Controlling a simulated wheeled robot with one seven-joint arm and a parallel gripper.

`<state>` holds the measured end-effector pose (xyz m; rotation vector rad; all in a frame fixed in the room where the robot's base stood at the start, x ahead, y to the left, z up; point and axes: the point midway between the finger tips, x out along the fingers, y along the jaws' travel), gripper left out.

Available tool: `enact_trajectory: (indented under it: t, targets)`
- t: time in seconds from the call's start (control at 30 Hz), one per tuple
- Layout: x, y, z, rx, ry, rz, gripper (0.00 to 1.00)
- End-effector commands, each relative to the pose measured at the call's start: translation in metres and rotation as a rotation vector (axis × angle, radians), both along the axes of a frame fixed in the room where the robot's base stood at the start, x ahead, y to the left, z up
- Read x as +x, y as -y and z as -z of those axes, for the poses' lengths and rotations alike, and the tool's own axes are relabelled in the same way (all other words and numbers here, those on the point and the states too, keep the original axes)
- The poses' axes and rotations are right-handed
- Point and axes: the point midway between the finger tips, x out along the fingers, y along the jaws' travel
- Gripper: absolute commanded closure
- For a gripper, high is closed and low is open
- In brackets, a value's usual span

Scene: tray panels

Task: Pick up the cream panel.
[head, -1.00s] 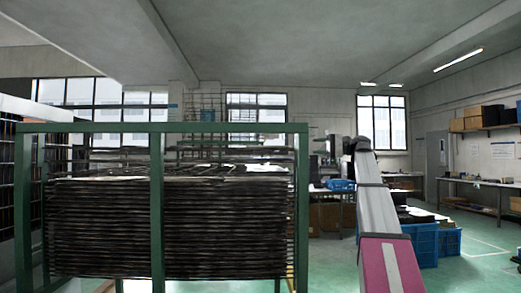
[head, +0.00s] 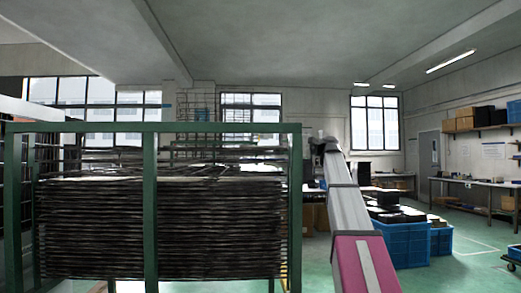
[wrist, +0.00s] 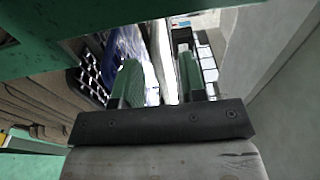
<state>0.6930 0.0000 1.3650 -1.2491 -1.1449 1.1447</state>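I cannot pick out a cream panel for certain in either view. The green-framed rack (head: 150,210) on the left of the head view holds a tall stack of thin, dark, layered panels (head: 215,235). In the wrist view my gripper (wrist: 160,82) has its two green fingers spread apart. A bright, pale strip (wrist: 163,50) shows between and beyond them; I cannot tell whether it is a panel or background, and nothing is clearly held. In the head view my arm rises right of the rack, and the gripper itself cannot be made out.
A green beam (wrist: 90,25) crosses the wrist view's upper left, close to the gripper. Brown layered sheets (wrist: 35,100) lie at its left, a grey surface at its right. In the head view, blue crates (head: 405,243) stand right of my arm, with open green floor beyond.

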Motion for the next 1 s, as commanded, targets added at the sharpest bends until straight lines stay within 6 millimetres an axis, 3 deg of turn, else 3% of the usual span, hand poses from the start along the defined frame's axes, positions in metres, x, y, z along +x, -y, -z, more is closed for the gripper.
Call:
enact_trajectory:
  t: [0.17,0.27,0.3,0.73,1.0]
  targets:
    - [0.0,0.0,0.0,0.0,0.0,0.0,0.65]
    - [0.0,0.0,0.0,0.0,0.0,0.0,0.97]
    - [0.0,0.0,0.0,0.0,0.0,0.0,1.0]
    - [0.001,0.0,-0.005,0.0,0.001,0.0,1.0]
    - [0.002,0.001,-0.041,0.001,0.002,0.0,1.0]
